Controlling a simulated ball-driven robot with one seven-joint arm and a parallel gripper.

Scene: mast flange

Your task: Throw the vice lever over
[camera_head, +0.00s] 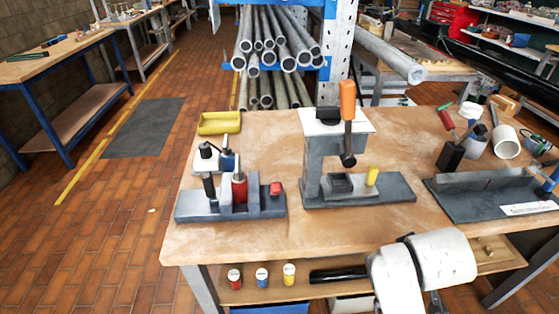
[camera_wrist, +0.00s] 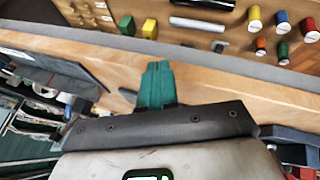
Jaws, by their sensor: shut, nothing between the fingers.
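A low fixture with a grey base (camera_head: 228,208) stands at the front left of the bench and looks like the vice. I cannot tell for sure that this black lever is the vice lever. In the wrist view my gripper (camera_wrist: 157,82) shows teal fingers together and empty, above the bench near its front edge. Part of a dark base with a red piece (camera_wrist: 302,172) shows at the lower right there. The head view does not show the fingers clearly.
A press (camera_head: 320,160) with an orange handle (camera_head: 347,100) stands mid-bench. A grey fixture (camera_head: 490,195) is at the right. A yellow tray (camera_head: 219,123) lies at the back left. Coloured cylinders (camera_head: 262,277) stand on the shelf below.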

